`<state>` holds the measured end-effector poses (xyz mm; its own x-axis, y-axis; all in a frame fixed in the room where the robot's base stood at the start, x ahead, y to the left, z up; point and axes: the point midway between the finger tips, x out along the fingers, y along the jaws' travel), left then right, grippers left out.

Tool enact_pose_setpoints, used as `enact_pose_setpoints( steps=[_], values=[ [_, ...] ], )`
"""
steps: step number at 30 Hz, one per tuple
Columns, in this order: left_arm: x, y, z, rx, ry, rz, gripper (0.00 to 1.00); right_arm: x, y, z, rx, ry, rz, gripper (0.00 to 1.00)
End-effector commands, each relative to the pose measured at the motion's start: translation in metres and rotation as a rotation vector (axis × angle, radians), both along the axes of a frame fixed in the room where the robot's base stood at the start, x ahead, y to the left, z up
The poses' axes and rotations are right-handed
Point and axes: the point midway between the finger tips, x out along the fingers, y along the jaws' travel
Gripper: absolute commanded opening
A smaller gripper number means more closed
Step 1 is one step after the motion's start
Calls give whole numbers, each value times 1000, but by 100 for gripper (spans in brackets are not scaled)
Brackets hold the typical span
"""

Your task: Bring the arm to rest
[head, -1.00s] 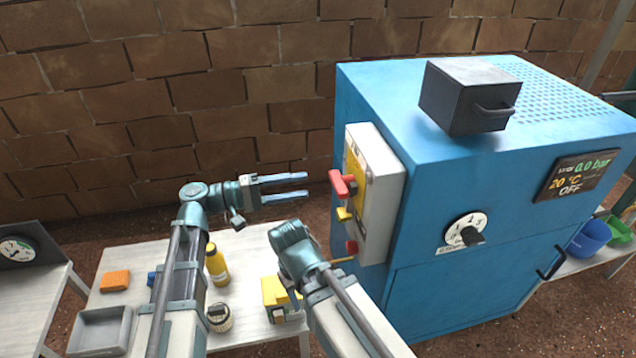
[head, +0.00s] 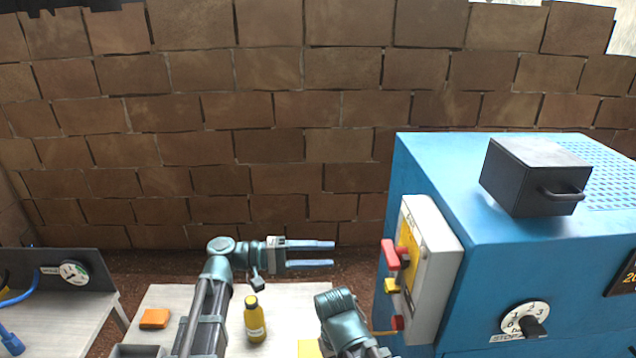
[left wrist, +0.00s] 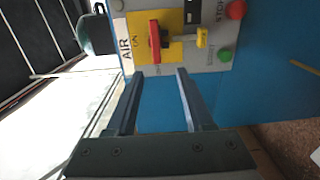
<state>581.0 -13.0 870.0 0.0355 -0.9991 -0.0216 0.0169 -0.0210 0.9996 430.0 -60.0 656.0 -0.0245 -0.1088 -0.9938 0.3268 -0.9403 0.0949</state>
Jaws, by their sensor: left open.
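My left gripper (head: 333,254) is open and empty in the head view. Its two fingers point right, toward the control box (head: 439,262) on the side of the blue machine, with a gap between. In the left wrist view the open fingers (left wrist: 160,73) frame bare blue machine wall, below the AIR plate with a red handle (left wrist: 155,42) and a yellow lever (left wrist: 202,38). The red handle also shows in the head view (head: 389,254). Of my right arm, only a joint shows at the bottom of the head view; its gripper is not seen.
The blue machine (head: 440,190) fills the right, with a black box (head: 530,180) on top and a dial (head: 527,322) in front. The light table (head: 290,300) holds a yellow bottle (head: 254,320) and an orange block (head: 154,318). A brick wall (head: 270,110) stands behind.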

Motion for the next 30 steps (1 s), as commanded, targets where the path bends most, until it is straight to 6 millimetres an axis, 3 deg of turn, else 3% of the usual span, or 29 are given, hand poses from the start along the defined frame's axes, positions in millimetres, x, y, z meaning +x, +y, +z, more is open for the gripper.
enact_pose_setpoints(
  steps=[4, 8, 12, 15, 21, 27, 30],
  values=[
    [-14, -2, -38, 175, 8, 3, 52, 0, 0, 0, 0, 0, 0, 50],
    [-34, 11, -97, 459, 15, 8, 52, 0, 0, 0, 0, 0, 0, 50],
    [-53, 46, -153, 780, 10, 13, 52, 0, 0, 0, 0, 0, 0, 50],
    [-65, 77, -181, 988, 3, 13, 52, 0, 0, 0, 0, 0, 0, 50],
    [-82, 134, -208, 1303, -18, 15, 52, 0, 0, 0, 0, 0, 0, 50],
    [-94, 184, -215, 1558, -44, 14, 52, 0, 0, 0, 0, 0, 0, 50],
    [-96, 172, -184, 1561, -57, -19, 52, 0, 0, 30, 0, 0, 0, 50]
  ],
)
